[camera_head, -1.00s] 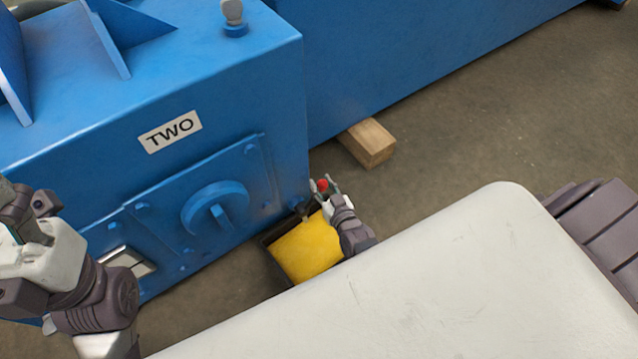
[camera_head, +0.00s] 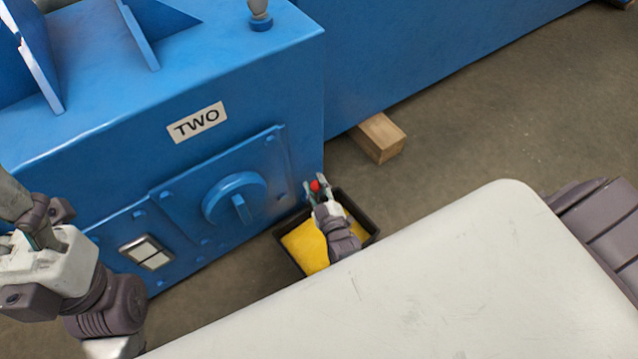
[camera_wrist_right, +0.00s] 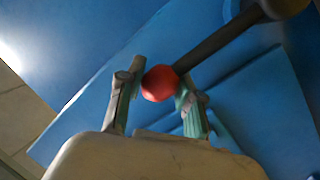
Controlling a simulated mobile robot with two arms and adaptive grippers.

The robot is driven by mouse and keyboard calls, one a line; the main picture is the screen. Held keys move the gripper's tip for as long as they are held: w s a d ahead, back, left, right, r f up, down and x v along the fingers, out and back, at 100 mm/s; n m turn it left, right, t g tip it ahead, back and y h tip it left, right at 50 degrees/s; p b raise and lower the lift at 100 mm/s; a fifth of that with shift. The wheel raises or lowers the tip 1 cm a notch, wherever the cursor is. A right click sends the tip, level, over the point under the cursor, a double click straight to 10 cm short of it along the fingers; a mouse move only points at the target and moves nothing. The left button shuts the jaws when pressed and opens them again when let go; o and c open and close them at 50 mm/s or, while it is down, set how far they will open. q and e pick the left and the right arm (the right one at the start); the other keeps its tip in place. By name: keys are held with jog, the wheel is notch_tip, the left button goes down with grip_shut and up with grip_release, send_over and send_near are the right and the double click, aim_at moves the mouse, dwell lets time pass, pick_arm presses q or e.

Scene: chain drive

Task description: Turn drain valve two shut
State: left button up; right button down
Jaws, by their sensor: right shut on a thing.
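The drain valve's red ball knob (camera_head: 315,186) shows low at the right end of the blue housing marked TWO (camera_head: 197,122). In the right wrist view the red knob (camera_wrist_right: 160,83) sits on the end of a dark lever (camera_wrist_right: 222,42) that runs up to the right. My right gripper (camera_head: 314,188) is shut on the red knob, with one finger on each side of it; its fingers also show in the right wrist view (camera_wrist_right: 158,92). The valve body is mostly out of sight. My left gripper (camera_head: 32,235) is at the left edge, away from the valve, and its fingers are unclear.
A dark tray (camera_head: 368,221) with yellow content (camera_head: 306,246) stands on the floor below my right gripper. A round blue cover with a handle (camera_head: 236,198) is on the housing's front. A wooden block (camera_head: 378,138) lies under the blue frame. Floor to the right is clear.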

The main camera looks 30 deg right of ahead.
jog(key=shift+a, duration=0.15)
jog(key=c, duration=0.7)
grip_release()
jog(key=shift+c, duration=0.2)
jog(key=shift+r, duration=0.1)
notch_tip(320, 180, up, 10)
jog(key=shift+f, duration=0.1)
